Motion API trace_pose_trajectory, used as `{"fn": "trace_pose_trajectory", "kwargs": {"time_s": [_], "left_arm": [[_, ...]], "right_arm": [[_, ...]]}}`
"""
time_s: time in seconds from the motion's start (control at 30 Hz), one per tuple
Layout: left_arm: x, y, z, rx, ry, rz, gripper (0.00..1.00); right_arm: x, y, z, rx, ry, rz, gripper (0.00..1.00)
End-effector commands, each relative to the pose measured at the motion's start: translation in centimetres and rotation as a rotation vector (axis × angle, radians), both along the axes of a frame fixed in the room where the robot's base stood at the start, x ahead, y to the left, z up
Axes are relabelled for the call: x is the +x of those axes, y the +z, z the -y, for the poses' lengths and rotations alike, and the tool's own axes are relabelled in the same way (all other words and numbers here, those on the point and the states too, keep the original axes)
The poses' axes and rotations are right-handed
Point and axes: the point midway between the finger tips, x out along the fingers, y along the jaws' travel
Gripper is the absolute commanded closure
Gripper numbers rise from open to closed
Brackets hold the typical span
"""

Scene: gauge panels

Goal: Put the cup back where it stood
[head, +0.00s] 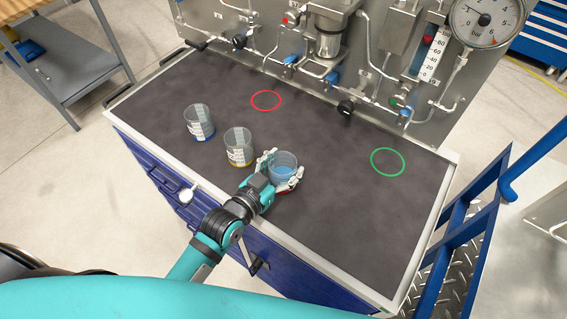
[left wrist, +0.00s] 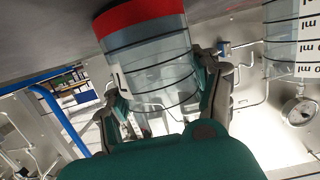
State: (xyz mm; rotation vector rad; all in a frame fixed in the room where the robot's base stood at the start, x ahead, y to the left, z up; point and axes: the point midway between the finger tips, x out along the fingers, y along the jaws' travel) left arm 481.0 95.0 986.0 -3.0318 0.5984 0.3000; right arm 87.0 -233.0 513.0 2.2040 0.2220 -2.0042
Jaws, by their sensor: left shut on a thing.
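A clear cup (head: 284,165) with a red base band stands between the fingers of my left gripper (head: 281,172), near the front edge of the bench. The gripper is shut on it. In the left wrist view, the held cup (left wrist: 150,62) appears upside down between the two fingers of the left gripper (left wrist: 165,88), with its red base close to the dark bench top. I cannot tell whether the base touches the bench. The cup looks upright. My right gripper is not in view.
A yellow-based cup (head: 239,147) stands just left of the held cup, and a blue-based cup (head: 198,121) farther left. A red ring (head: 266,100) and a green ring (head: 388,162) mark the bench top (head: 335,225). The gauge panel (head: 365,85) rises behind. The right side is clear.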

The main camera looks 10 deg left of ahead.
Motion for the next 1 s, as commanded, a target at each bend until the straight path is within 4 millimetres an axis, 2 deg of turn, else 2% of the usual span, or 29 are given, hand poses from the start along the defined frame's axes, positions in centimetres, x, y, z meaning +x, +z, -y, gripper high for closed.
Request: {"fn": "trace_pose_trajectory", "kwargs": {"time_s": [0.33,0.37,0.57,0.87,1.0], "left_arm": [[0.0,-0.4,0.0,0.001,0.000,0.001,0.72],[0.0,-0.4,0.0,0.001,0.000,0.000,0.36],[0.0,-0.3,0.0,0.001,0.000,0.000,0.11],[0.0,0.0,0.0,0.001,0.000,0.001,0.11],[-1.3,0.0,-0.6,0.001,0.001,0.000,0.11]], "right_arm": [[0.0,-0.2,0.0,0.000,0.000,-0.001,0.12],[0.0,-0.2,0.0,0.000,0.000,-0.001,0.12],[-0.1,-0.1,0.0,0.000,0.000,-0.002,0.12],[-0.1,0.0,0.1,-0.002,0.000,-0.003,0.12],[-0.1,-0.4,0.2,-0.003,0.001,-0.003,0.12]]}}
